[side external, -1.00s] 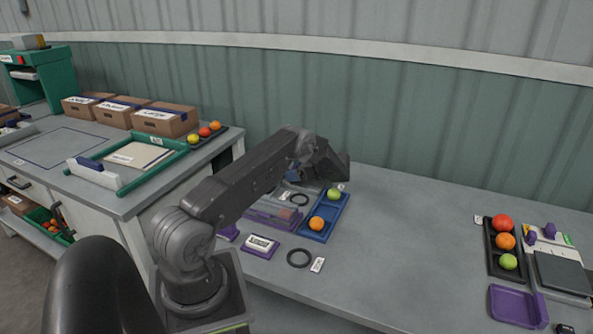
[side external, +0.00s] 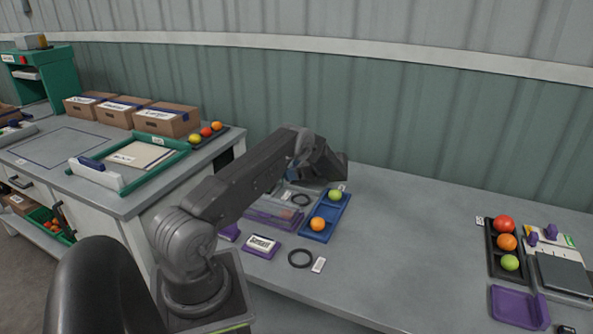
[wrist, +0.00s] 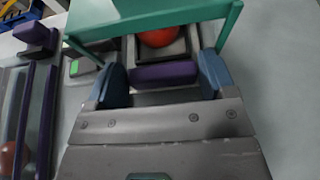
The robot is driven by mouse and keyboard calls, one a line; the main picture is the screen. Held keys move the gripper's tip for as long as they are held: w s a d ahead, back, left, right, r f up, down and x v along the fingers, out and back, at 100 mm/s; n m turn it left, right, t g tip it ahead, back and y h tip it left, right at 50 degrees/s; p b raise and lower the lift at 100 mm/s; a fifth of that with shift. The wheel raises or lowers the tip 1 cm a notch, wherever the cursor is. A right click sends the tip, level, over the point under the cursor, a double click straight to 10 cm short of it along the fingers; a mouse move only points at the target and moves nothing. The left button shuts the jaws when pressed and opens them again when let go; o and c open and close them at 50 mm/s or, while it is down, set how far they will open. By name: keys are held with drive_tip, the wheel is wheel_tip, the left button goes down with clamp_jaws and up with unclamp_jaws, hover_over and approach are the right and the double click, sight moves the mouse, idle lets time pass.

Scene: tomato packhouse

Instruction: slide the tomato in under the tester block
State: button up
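In the wrist view a red tomato (wrist: 158,38) sits in a small dark grey carrier (wrist: 181,46), partly hidden by the green tester block (wrist: 150,22) that spans above it. A purple bar (wrist: 165,75) forms the near end of the carrier. My gripper (wrist: 165,80) has its blue fingertips on either side of this bar, apparently pressed against its ends. In the side view my arm hides the tester, the carrier and the fingertips.
A blue tray (side external: 324,229) with an orange and a green tomato lies close to the right of the work. A purple-edged clear box (side external: 270,216), a label stand (side external: 261,245) and a black ring (side external: 301,258) lie nearer. The bench's middle right is clear.

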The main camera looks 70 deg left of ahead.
drive_tip(key=o, duration=0.4)
drive_tip(key=shift+w+d, duration=0.3)
drive_tip(key=v, duration=1.5)
drive_tip(key=w+r+m+t+y, duration=0.2)
drive_tip(key=w+r+m+t, duration=0.3)
drive_tip(key=r, duration=0.3)
drive_tip(key=w+d+r+m+t+y, duration=0.1)
drive_tip(key=w+r+m+t+y, duration=0.2)
drive_tip(key=r, duration=0.6)
drive_tip(key=shift+w+d+r+m+t, duration=0.2)
drive_tip(key=shift+w+m+t, duration=0.95)
drive_tip(key=shift+m, duration=0.65)
